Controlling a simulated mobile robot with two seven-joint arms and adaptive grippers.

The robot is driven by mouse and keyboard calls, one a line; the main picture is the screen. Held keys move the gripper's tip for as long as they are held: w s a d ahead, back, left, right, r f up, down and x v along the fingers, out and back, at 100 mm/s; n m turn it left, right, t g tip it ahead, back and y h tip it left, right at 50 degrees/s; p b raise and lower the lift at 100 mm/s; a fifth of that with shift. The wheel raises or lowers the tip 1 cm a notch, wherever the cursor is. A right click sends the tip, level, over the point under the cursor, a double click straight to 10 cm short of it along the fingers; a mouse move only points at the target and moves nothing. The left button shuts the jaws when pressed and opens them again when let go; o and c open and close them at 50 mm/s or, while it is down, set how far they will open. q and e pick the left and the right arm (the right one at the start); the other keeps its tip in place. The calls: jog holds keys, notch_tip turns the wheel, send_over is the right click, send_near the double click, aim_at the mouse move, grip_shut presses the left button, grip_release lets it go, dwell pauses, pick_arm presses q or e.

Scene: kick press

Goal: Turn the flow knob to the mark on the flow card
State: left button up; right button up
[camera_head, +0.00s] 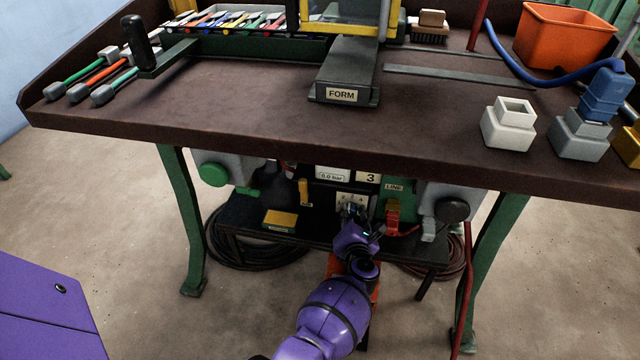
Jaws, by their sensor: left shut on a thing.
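My left gripper (352,213) reaches under the bench from below. It is shut at a small pale dial plate (343,198) on the panel, on what appears to be the flow knob. The fingers cover the knob, so its pointer and angle cannot be read. A white card with a black 3 (368,177), apparently the flow card, is just above and right of the gripper. A white display reading about 0.0 bar (332,175) is to its left. My right gripper is not in view.
Close right of the gripper are a red fitting (393,217) and a green LINE panel (394,188). A yellow lever (305,192) and yellow box (281,219) are left. The bench top (230,110) overhangs the panel; green legs (181,210) flank the space.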

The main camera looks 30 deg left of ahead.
pick_arm(q)
jog(key=shift+s+a+f+m+y+b, duration=0.15)
jog(key=shift+a+f+m+y+b, duration=0.05)
jog(key=shift+a+m+y+b, duration=0.25)
jog(key=shift+r+m, duration=0.2)
jog(key=shift+m, duration=0.05)
jog(key=o, duration=1)
jog(key=shift+r, duration=0.1)
jog(key=shift+w+d+r, duration=0.15)
jog(key=shift+w+d, duration=0.15)
jog(key=v, duration=1.2)
jog(key=shift+s, duration=0.15)
